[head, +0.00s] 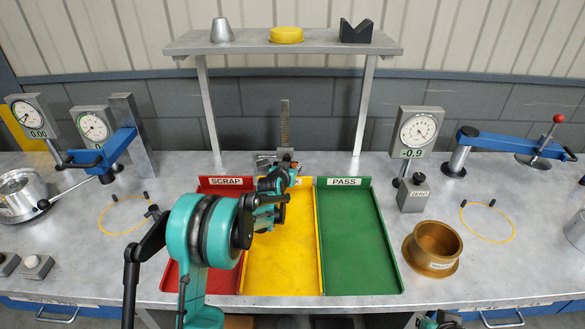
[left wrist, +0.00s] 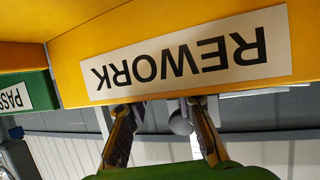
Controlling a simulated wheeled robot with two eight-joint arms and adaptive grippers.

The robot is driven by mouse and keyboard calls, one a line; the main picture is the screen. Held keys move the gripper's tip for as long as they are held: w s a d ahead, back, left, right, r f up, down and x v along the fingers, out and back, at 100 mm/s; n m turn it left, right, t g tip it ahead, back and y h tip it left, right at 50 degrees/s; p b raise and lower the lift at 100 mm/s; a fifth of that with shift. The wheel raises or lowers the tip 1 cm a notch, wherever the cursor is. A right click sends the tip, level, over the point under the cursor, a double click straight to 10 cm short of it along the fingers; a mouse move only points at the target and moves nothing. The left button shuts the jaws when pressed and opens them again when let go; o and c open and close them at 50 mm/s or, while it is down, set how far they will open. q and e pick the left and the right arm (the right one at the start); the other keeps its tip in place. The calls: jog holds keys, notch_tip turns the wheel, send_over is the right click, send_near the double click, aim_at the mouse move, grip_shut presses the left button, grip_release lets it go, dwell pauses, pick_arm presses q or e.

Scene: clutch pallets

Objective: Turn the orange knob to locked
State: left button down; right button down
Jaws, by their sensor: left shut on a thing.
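A metal height gauge with an upright scale (head: 285,125) stands behind the yellow tray. My left gripper (head: 290,170) reaches over the tray to the foot of this gauge and is shut on the orange knob there. The knob is almost wholly hidden by the fingers, so its turn position cannot be read. In the left wrist view the two fingers (left wrist: 165,130) point at the gauge below the upside-down REWORK label (left wrist: 185,58), with a small grey ball (left wrist: 180,120) showing between them. A part of my right arm shows at the bottom edge; its jaws cannot be made out.
The red SCRAP tray (head: 218,190), yellow tray (head: 305,240) and green PASS tray (head: 358,240) lie side by side. A dial gauge (head: 418,130) and brass cup (head: 432,248) stand right. Blue clamp arms (head: 105,152) (head: 515,143) stand at both sides. A shelf (head: 330,46) spans behind.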

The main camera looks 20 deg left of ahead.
pick_arm(q)
jog(key=c, duration=1.3)
grip_release()
jog(key=v, duration=1.2)
